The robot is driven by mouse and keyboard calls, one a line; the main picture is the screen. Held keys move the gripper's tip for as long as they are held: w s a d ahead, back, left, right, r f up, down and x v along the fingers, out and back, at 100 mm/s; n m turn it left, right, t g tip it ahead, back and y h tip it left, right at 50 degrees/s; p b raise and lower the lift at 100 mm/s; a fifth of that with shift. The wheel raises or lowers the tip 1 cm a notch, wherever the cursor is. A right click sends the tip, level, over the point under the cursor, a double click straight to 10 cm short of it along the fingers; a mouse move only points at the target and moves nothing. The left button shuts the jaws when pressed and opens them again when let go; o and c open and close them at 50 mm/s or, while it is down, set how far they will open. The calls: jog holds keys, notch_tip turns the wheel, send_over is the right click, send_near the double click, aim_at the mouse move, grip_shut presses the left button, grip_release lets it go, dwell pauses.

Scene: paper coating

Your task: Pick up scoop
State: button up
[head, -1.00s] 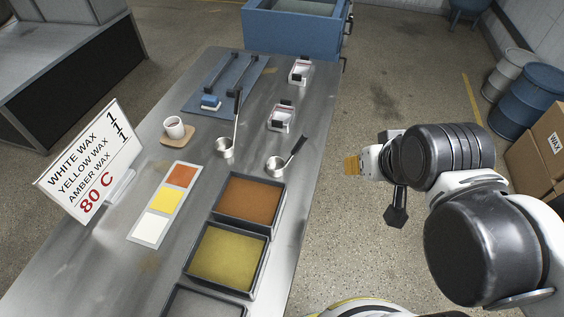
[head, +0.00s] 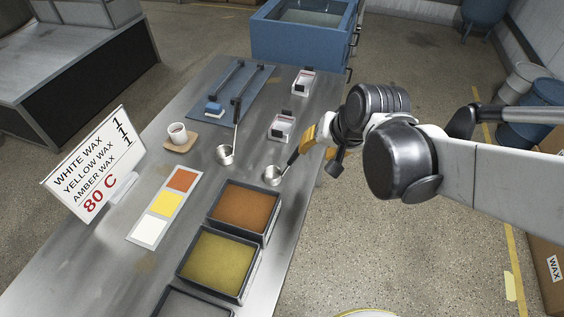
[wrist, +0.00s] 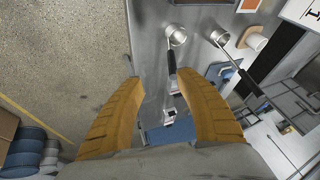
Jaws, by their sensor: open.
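A metal scoop (head: 272,176) with a dark handle sits on the steel table near its right edge, its handle angled up toward the right. A second scoop (head: 225,153) with an upright dark handle stands to its left. My gripper (head: 309,136) is at the right edge of the table, beside the right scoop's handle. In the wrist view my gripper (wrist: 165,95) shows two yellow fingers spread apart. The right scoop (wrist: 176,37) shows beyond them, its dark handle reaching toward the gap between the fingers. The other scoop (wrist: 220,37) lies to the right of it. The fingers look clear of the handle.
Trays of amber wax (head: 243,210) and yellow wax (head: 217,262) sit in front. A sign (head: 92,163), a white cup (head: 178,133), a blue board (head: 214,119) and two small clear holders (head: 282,127) (head: 304,82) are also on the table.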

aim_at(295, 159)
jog(key=shift+y, duration=0.3)
jog(key=shift+a+r+b+x, duration=0.1)
jog(key=shift+a+b+x, duration=0.45)
jog(key=shift+x, duration=1.85)
jog(key=shift+a+r+b+x, duration=0.1)
jog(key=shift+b+x, duration=0.9)
jog(key=shift+x, duration=1.4)
jog(key=shift+a+r+b+x, duration=0.1)
jog(key=shift+a+b+x, duration=0.45)
jog(key=shift+x, duration=1.85)
jog(key=shift+d+r, duration=0.15)
jog(key=shift+d, duration=0.1)
jog(key=shift+c, duration=0.8)
grip_shut()
